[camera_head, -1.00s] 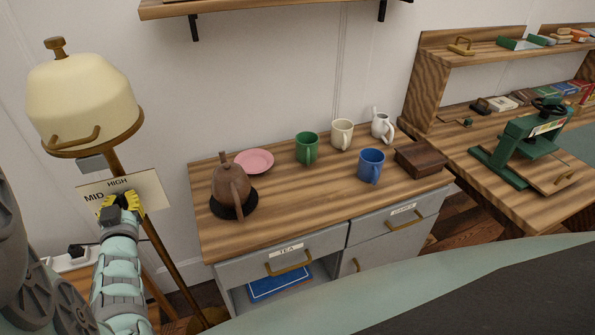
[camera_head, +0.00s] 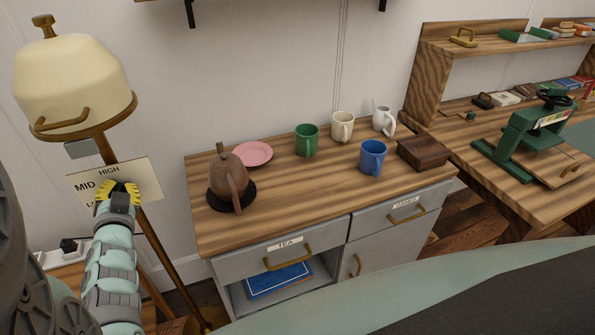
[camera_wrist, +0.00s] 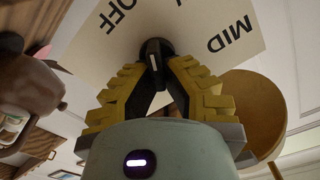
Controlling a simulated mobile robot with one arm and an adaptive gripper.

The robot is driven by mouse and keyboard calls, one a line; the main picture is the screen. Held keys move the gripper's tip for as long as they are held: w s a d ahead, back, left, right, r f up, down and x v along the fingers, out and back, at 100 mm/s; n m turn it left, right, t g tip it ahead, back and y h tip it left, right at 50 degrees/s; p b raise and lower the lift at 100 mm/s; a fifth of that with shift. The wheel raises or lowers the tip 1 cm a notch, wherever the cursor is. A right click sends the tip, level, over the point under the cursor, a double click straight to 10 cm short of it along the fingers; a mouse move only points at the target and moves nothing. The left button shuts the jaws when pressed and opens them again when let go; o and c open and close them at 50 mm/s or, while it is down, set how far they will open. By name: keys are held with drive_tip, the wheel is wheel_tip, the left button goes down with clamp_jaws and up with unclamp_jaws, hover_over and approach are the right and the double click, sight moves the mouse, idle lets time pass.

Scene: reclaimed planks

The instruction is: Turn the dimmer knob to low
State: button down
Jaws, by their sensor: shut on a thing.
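The dimmer panel (camera_head: 145,180) is a cream plate on the floor lamp's post. In the head view it reads HIGH and MID, with a partly covered label starting with L. In the wrist view the panel (camera_wrist: 200,55) shows MID and OFF upside down. The dimmer knob (camera_wrist: 153,52) is black with a short white mark and sits between my yellow fingertips. My gripper (camera_wrist: 155,72) is shut on it. In the head view my gripper (camera_head: 122,187) is in front of the panel and hides the knob. Which label the mark points to is unclear.
The lamp's cream shade (camera_head: 72,85) hangs just above the panel on a brass post (camera_head: 150,235). A wooden cabinet (camera_head: 300,200) to the right carries a brown teapot (camera_head: 228,170), a pink plate (camera_head: 256,153) and several mugs. A workbench (camera_head: 500,175) stands farther right.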

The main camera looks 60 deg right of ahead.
drive_tip(key=m+b, duration=0.2)
drive_tip(key=m, duration=0.1)
drive_tip(key=m+b, duration=0.1)
drive_tip(key=m, duration=0.1)
drive_tip(key=shift+s+d+f, duration=0.15)
drive_tip(key=shift+d+f, duration=0.1)
drive_tip(key=shift+f, duration=0.15)
drive_tip(key=shift+m+b, duration=0.3)
drive_tip(key=shift+m, duration=0.1)
drive_tip(key=c, duration=1.1)
unclamp_jaws()
drive_tip(key=shift+r, duration=0.15)
drive_tip(key=shift+o, duration=0.2)
drive_tip(key=shift+a, duration=0.1)
drive_tip(key=v, duration=1.2)
